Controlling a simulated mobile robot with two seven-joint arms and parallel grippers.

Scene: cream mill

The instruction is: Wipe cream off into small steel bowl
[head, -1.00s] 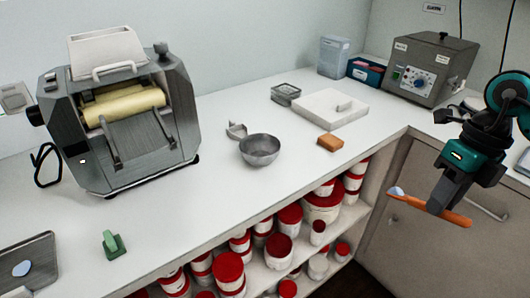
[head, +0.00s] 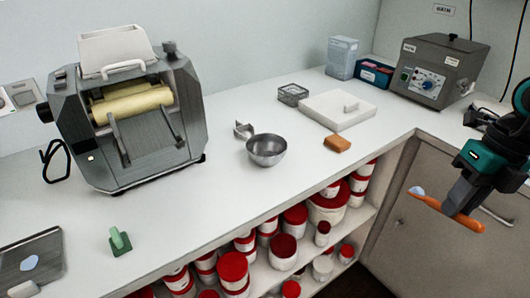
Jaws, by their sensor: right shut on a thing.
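The small steel bowl (head: 267,151) stands on the white counter, right of the roller mill (head: 130,125). It looks empty from here. My right gripper (head: 455,203) is at the right, in front of the cabinet and away from the counter top. It is shut on an orange-handled spatula (head: 466,221). The spatula's tip carries a pale whitish-blue blob, perhaps cream (head: 418,191), and points left. The spatula is well apart from the bowl. A similar pale blob (head: 29,263) lies on a grey steel plate (head: 48,250) at the lower left. My left gripper is not in view.
A steel clamp-like piece (head: 243,130) stands beside the bowl. An orange-brown block (head: 337,144), a white slab (head: 330,112), a wire basket (head: 292,93) and a grey control box (head: 437,72) are farther right. A green-handled scraper (head: 119,240) is at front left. Red-lidded jars (head: 284,250) fill shelves below.

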